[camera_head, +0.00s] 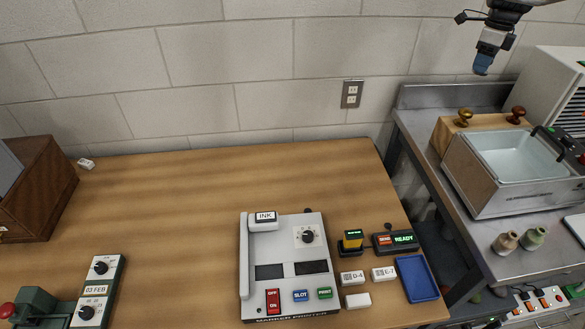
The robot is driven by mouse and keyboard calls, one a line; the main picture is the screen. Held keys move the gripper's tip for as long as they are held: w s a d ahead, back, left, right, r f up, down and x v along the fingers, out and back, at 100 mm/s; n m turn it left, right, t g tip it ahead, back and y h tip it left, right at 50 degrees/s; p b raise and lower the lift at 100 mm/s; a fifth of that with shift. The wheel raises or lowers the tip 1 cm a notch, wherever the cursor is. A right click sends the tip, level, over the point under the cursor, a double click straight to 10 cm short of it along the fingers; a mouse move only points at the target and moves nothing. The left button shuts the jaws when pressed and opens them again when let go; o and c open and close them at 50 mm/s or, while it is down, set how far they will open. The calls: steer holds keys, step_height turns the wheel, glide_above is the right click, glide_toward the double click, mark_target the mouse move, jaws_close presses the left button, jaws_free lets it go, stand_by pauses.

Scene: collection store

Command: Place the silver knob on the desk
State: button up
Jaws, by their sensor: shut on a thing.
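My gripper (482,68) is at the top right, high in front of the wall and above the back of the metal side table. Its bluish tip points down. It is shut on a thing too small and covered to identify. I cannot make out a silver knob anywhere. The wooden desk (170,195) fills the lower left and middle, and my gripper is well to the right of it and higher.
On the desk are a grey printer (285,220), small white blocks (352,278), a blue tray (417,278) and a brown cabinet (45,185). The desk's back middle is bare. The metal table holds a wooden block (480,128) with brass and brown knobs, and a water basin (513,165).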

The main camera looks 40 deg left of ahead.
steer(key=s+a+n, duration=0.2)
steer(key=s+a, duration=0.5)
steer(key=a, duration=0.5)
steer(key=n, duration=0.6)
glide_above(289, 182)
step_height(289, 182, down, 28)
steer(key=shift+f, duration=0.35)
steer(key=shift+f, duration=3.1)
steer(key=shift+f, duration=1.9)
